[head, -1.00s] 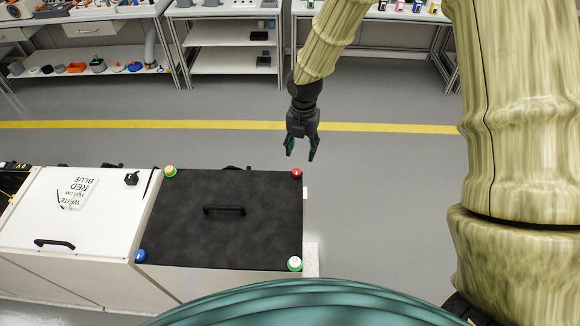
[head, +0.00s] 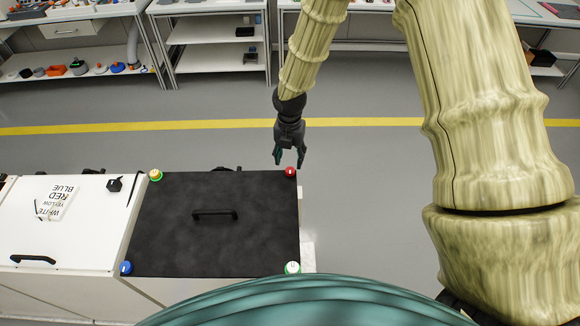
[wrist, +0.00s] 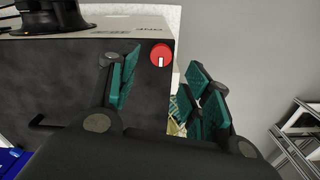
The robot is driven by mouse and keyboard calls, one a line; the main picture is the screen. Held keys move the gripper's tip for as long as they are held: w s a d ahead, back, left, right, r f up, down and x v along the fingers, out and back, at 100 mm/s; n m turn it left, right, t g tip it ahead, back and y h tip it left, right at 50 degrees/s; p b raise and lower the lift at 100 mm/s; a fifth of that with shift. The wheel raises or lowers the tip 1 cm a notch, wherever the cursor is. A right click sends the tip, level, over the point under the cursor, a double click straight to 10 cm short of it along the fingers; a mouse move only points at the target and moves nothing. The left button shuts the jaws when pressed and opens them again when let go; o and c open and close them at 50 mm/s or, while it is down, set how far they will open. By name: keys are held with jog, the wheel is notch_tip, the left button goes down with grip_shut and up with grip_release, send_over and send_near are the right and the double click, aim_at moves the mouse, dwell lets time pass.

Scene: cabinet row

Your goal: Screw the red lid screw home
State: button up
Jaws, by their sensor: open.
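The red lid screw (head: 290,171) sits at the far right corner of the black lid (head: 170,225). In the wrist view the red screw (wrist: 161,55) shows a white mark on its face and lies beyond the fingertips, between them in the picture. My gripper (head: 289,164) is open and empty, close to the red screw at that corner. In the wrist view my gripper (wrist: 165,65) has its teal finger pads spread apart. I cannot tell whether a finger touches the screw; none appears closed on it.
A yellow screw (head: 155,175), a blue screw (head: 125,268) and a white screw (head: 292,268) sit at the other lid corners. A black handle (head: 214,215) stands mid-lid. A white lid with a colour-word card (head: 58,203) is at left. Open floor lies right of the cabinet.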

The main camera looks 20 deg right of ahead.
aim_at(290, 171)
jog(key=shift+f+p, duration=0.85)
jog(key=shift+f, duration=2.2)
jog(key=shift+s, duration=0.1)
